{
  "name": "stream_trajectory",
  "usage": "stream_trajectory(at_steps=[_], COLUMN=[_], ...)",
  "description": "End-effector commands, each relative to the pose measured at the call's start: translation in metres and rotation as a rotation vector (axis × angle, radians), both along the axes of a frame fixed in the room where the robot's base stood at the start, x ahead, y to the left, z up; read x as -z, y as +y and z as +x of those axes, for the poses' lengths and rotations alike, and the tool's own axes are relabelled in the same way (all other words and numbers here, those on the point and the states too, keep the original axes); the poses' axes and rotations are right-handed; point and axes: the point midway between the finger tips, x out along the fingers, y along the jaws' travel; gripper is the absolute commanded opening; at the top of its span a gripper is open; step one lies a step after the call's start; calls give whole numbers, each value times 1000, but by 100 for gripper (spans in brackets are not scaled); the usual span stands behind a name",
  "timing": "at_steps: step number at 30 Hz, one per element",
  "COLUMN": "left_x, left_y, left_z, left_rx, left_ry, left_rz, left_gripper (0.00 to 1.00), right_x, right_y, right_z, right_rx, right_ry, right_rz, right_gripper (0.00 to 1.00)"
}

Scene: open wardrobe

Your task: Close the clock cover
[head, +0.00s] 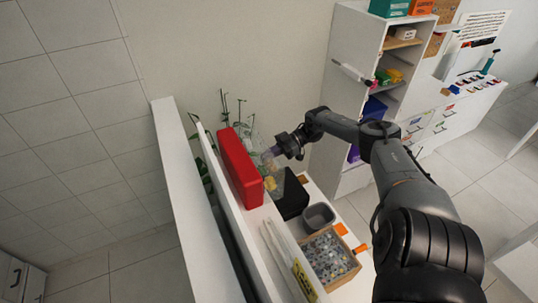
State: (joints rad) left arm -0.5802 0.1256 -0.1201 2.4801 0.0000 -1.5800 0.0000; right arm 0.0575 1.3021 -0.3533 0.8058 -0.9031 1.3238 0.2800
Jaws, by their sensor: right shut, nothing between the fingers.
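My right arm reaches in from the right, and its gripper (270,153) is shut and empty, pointing left toward a red box (240,168). The fingertips are small and hard to make out against the pale, see-through shapes behind them. Whether they touch anything I cannot tell. I cannot clearly make out a clock or its cover; the area by the fingertips is cluttered and partly covered by my gripper. My left gripper is not in view.
A black item (292,198), a grey bin (318,217) and a cardboard box of small items (330,258) line the white surface. A green plant (225,108) stands behind the red box. A white shelf unit (347,90) rises beyond my arm. Tiled floor (490,150) is open at the right.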

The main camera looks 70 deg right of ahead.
Motion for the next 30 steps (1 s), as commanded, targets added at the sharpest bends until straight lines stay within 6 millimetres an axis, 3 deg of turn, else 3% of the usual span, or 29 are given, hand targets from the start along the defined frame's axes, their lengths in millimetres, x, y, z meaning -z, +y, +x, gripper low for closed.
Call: stream_trajectory(at_steps=[8, 15, 30], left_x=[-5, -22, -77], left_y=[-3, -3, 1], left_z=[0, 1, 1], left_rx=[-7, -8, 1], left_ry=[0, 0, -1], left_rz=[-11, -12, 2], left_gripper=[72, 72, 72], right_x=[-10, -51, -95], right_y=[2, -1, -3], right_z=[0, -3, -86], right_rx=[-3, -2, 1], right_ry=[-2, -3, 6], right_rz=[3, 1, 0], right_gripper=[0, 0, 0])
